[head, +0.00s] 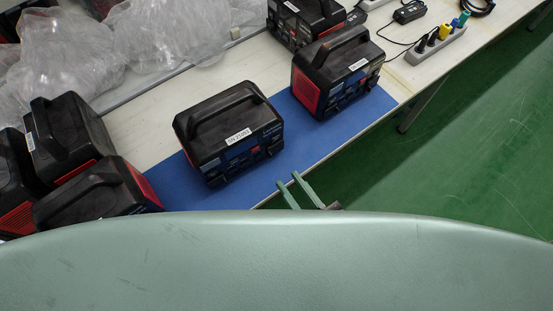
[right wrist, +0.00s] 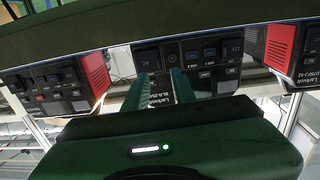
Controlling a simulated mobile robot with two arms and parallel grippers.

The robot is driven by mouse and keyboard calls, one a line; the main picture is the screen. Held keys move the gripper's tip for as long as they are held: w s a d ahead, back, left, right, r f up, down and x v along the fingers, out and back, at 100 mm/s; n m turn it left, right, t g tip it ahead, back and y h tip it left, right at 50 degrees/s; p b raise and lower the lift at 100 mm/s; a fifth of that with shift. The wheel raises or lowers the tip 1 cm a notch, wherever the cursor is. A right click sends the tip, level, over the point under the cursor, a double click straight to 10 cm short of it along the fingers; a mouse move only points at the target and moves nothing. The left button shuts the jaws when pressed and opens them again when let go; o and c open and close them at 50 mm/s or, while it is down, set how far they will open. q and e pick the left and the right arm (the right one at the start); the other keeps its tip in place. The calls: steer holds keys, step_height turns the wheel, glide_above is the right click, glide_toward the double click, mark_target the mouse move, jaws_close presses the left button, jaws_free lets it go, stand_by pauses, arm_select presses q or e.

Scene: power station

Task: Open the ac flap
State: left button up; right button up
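A black power station (head: 230,128) with a top handle and a white label stands on the blue mat (head: 190,192). Its front panel faces my right gripper (head: 288,179), whose two green fingers are apart and empty in front of it. In the right wrist view, a dark front panel (right wrist: 205,52) with ports and square covers lies beyond the open fingers (right wrist: 163,88). No contact between fingers and panel is clear. My left gripper is not in view.
Another power station (head: 340,72) stands to the right on the mat. Several more crowd the left side (head: 75,140). Plastic bags (head: 150,40) lie behind, and a power strip (head: 436,45) sits at the upper right. The green floor (head: 450,140) is clear.

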mark_target(277, 150)
steer(key=p+x, duration=0.1)
steer(key=x, duration=0.5)
steer(key=shift+w+a, duration=0.15)
steer(key=shift+w, duration=0.25)
jaws_close()
stand_by(1.0)
